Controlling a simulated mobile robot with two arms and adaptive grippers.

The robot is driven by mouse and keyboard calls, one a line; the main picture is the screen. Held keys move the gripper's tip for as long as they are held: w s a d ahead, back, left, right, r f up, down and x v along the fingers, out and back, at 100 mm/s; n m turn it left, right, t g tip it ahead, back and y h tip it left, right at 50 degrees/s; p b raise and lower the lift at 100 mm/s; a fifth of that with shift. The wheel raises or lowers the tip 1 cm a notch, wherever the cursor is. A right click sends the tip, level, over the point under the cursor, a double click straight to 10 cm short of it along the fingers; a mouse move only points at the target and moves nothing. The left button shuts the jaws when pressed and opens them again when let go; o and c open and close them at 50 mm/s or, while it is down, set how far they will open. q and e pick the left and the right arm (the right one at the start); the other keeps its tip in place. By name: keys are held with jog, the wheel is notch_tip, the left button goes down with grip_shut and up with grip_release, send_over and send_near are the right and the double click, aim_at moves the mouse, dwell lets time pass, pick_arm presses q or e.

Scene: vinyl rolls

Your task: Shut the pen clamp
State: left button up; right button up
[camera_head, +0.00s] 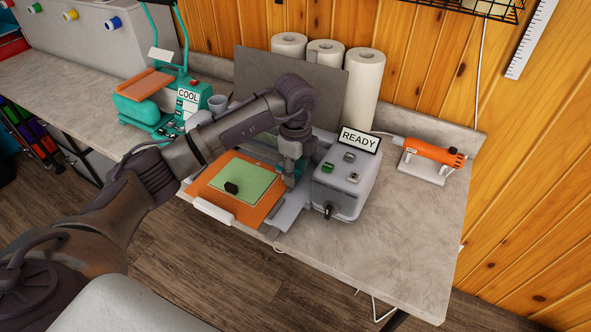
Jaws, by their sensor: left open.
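My left arm reaches in from the left. Its gripper (291,172) points down beside the grey control box (342,187) of the machine with the READY sign (359,140). The gripper is open, with its fingers low over the right edge of the machine's bed. The pen clamp cannot be made out; the gripper and wrist cover that part of the machine. An orange mat (207,184) lies on the bed, with a green sheet (254,187) and a small black piece (231,187) on top. My right gripper is not in view.
A teal press (133,108) with a COOL sign stands at the back left. Paper rolls (365,90) and a dark panel (258,68) stand behind the machine. An orange heat tool (434,152) rests on a white stand at right. The table's front right (400,248) is clear.

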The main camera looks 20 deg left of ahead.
aim_at(296, 171)
pick_arm(q)
notch_tip(296, 171, up, 12)
dwell(0.5)
dwell(0.3)
